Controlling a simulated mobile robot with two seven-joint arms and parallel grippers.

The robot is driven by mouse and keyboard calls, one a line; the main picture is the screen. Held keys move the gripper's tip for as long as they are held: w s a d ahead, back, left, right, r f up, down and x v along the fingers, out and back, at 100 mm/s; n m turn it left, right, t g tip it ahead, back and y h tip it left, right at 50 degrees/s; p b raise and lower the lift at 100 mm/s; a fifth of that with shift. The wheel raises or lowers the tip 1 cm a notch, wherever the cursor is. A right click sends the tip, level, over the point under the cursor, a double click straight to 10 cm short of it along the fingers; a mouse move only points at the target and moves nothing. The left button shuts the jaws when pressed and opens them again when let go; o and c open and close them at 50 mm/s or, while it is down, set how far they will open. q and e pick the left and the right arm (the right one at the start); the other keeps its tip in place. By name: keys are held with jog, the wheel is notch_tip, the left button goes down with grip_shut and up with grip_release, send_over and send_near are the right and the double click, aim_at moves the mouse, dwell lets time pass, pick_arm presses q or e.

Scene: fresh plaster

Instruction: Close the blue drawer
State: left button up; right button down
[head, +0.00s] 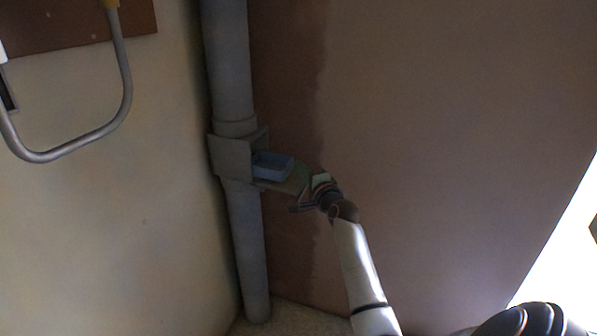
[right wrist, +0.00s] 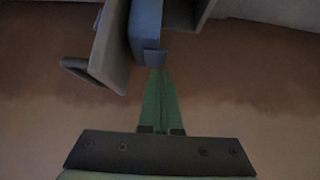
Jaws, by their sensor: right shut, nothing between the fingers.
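The blue drawer (head: 272,164) sticks out to the right from a grey housing (head: 232,157) on the vertical pipe. In the right wrist view the blue drawer (right wrist: 146,30) hangs at top centre, between grey panels of the housing (right wrist: 108,45), with a small darker blue handle (right wrist: 152,57) at its near end. My right gripper (head: 288,186) has green fingers, shut together and empty, just below and right of the drawer. In the right wrist view the fingertips (right wrist: 156,72) meet the handle's lower edge in the picture; I cannot tell whether they touch. My left gripper is not in view.
A grey pipe (head: 228,60) runs up the corner between a cream wall (head: 120,220) and a brown plaster wall (head: 440,120). A bent grey metal tube (head: 60,155) hangs at the upper left. The space right of my right arm looks clear.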

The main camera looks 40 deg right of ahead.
jog(key=shift+w+a, duration=0.25)
jog(key=shift+w, duration=0.15)
jog(key=shift+w+a, duration=0.15)
jog(key=shift+w, duration=0.25)
send_near(264, 161)
jog(key=w+r, duration=0.3)
jog(key=shift+r, duration=0.3)
jog(key=shift+w+a, duration=0.2)
jog(key=shift+w, duration=0.05)
jog(key=shift+w+a+r, duration=0.1)
jog(key=shift+a+r, duration=0.05)
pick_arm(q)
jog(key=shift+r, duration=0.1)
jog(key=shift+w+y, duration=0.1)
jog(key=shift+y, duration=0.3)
